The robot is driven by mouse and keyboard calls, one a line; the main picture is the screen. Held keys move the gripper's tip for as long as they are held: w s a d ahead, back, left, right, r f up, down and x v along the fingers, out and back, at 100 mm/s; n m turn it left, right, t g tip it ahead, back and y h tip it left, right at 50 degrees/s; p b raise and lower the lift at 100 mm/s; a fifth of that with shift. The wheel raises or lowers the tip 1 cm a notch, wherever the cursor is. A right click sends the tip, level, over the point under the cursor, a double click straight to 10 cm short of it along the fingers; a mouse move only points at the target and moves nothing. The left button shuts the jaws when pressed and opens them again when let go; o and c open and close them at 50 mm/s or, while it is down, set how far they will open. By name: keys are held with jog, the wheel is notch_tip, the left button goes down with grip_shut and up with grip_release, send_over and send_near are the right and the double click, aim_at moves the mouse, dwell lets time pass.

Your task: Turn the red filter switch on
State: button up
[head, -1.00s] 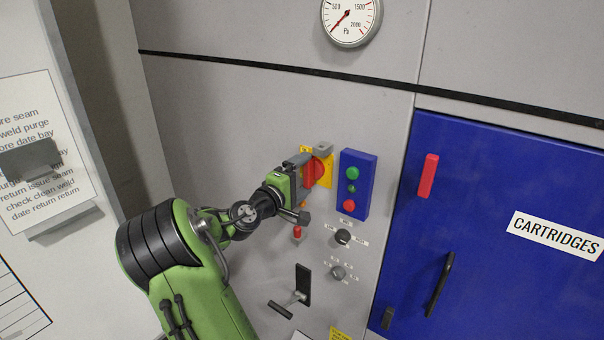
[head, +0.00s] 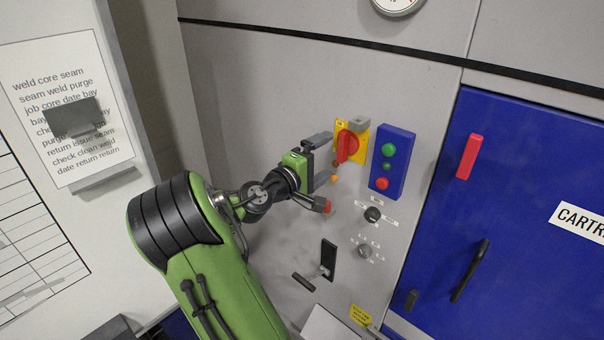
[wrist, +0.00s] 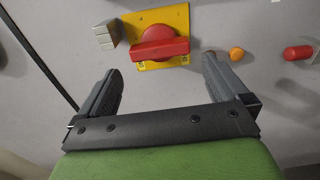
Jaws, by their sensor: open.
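The red filter switch (head: 348,146) is a red handle on a yellow plate (head: 364,132) on the grey panel. The handle stands roughly upright in the head view. In the wrist view the red handle (wrist: 162,48) lies across the picture, on the yellow plate (wrist: 150,20); the small labels are unreadable. My gripper (head: 323,172) is left of the switch in the head view, with a visible gap. In the wrist view my gripper (wrist: 162,68) is open and empty, its two fingers apart on either side below the handle, not touching it.
A grey block (wrist: 106,34) is beside the plate. An orange indicator (wrist: 236,54) and a red button (wrist: 298,52) are on the other side.

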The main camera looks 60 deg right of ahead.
jog(key=w+a, duration=0.1)
jog(key=a, duration=0.9)
jog(key=shift+w+a+b, duration=0.3)
jog(key=shift+b, duration=0.15)
jog(key=shift+f, duration=0.1)
